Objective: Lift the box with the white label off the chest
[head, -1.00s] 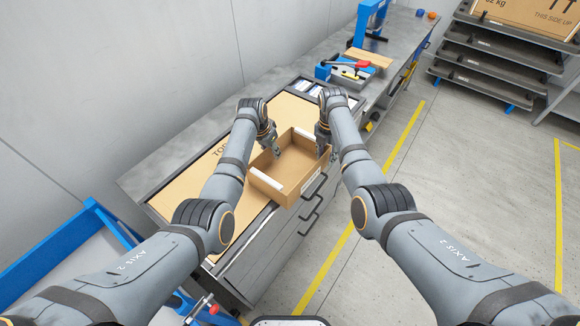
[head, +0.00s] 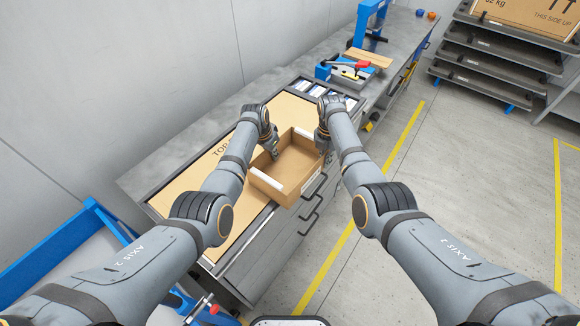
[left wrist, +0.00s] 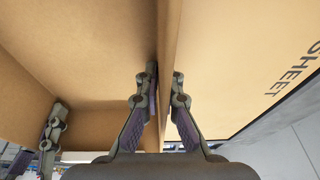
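The box with the white label is an open, empty tan cardboard box (head: 292,163). It sits at the near right part of the grey chest's top (head: 240,262), and its white label (head: 281,191) is on the near end. My left gripper (head: 273,148) has one finger inside and one outside the box's left wall; the left wrist view shows the fingertips (left wrist: 165,76) closed against that wall (left wrist: 168,40). My right gripper (head: 322,146) is at the opposite wall, with a finger inside also showing in the left wrist view; its outer finger is mostly hidden.
A tan sheet with printed letters (head: 196,172) covers the chest top beside the box. A tray with red and blue items (head: 352,72) and a blue press (head: 368,20) stand farther along the bench. A blue-framed cart (head: 45,255) is at left.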

